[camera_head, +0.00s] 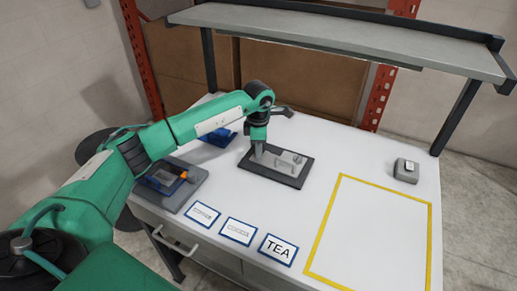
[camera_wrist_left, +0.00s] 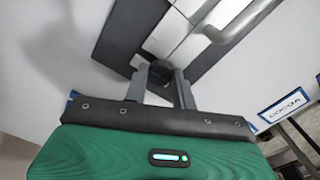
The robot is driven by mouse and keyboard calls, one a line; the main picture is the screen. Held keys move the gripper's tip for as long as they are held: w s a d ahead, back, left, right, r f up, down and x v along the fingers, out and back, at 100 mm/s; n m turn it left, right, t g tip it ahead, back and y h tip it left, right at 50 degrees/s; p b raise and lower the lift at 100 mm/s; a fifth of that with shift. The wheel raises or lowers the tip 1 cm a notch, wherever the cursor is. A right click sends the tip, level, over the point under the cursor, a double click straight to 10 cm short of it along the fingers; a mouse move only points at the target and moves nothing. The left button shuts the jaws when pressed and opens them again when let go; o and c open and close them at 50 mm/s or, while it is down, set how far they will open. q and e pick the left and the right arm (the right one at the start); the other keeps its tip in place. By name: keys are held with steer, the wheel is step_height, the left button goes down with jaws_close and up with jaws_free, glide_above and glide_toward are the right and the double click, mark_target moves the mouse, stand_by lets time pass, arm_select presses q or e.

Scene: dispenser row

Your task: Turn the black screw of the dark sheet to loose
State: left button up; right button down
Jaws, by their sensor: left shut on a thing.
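The dark sheet (camera_head: 270,177) lies on the white table in the head view, with a light grey plate (camera_head: 285,162) and a bent handle on it. In the left wrist view the sheet (camera_wrist_left: 122,32) shows as a dark border beside pale panels and a grey bar handle (camera_wrist_left: 240,22). The round black screw (camera_wrist_left: 158,71) is between my left fingertips. My left gripper (camera_wrist_left: 161,77) is shut on it, pointing down at the sheet's left part. In the head view my left gripper (camera_head: 257,153) hides the screw. My right gripper is not in view.
A grey tray (camera_head: 190,198) with blue and orange parts is at the left, and a blue item (camera_head: 219,138) stands behind it. Framed labels, one reading TEA (camera_head: 278,249), line the front. A yellow outline (camera_head: 322,228) encloses clear table. A grey box (camera_head: 406,170) stands right; a shelf (camera_head: 340,38) overhangs the back.

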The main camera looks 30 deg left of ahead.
arm_select(q)
steer(key=shift+f, duration=0.1)
steer(key=o, duration=1)
step_height(320, 180, up, 8)
steer(key=shift+f+b, duration=0.15)
steer(key=shift+b, duration=0.8)
steer(key=shift+r+b, duration=0.45)
steer(key=shift+r, duration=2.6)
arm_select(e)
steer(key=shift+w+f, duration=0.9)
